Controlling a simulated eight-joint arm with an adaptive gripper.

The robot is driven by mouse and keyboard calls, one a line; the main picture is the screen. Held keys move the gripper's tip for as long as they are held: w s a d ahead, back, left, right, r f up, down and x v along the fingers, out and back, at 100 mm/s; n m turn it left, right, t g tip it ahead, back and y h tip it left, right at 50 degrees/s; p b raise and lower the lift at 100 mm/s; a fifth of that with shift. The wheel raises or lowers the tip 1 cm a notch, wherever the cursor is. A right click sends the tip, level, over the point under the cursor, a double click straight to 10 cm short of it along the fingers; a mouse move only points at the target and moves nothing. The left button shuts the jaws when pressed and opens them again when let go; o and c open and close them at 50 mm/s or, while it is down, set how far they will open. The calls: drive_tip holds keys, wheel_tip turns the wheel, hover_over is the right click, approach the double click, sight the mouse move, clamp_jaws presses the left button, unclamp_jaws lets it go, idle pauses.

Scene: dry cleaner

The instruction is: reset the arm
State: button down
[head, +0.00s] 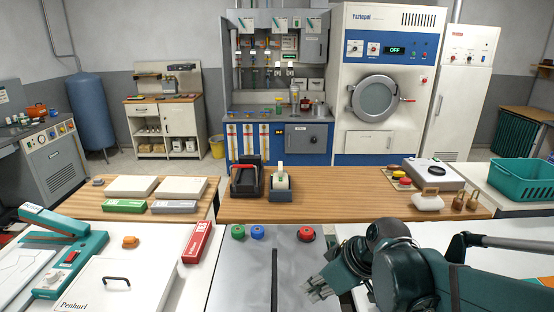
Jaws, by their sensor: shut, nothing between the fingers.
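My gripper (318,287) shows in the head view at the lower middle right, with its fingers pointing left and down. It is shut and holds nothing. My arm (405,265) reaches in from the right edge, bent at a dark green joint. The gripper is above the grey metal worktop (235,285), near its right side. The fingertips look clear of other objects, but their exact height above the worktop cannot be told.
Blue (257,232), green (238,232) and red (306,234) knobs stand at the worktop's back. A wooden counter (340,185) lies behind, holding a tape dispenser (281,185). A teal heat sealer (70,255) and red box (197,242) are left. A teal basket (525,180) stands right.

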drive_tip(key=s+d+r+m+t+h, duration=0.3)
drive_tip(key=s+d+r+m, duration=0.3)
drive_tip(key=s+d+m, duration=0.3)
drive_tip(key=shift+s+d+t+h, duration=0.3)
drive_tip(key=shift+d+h, duration=0.6)
drive_tip(key=shift+d, duration=0.85)
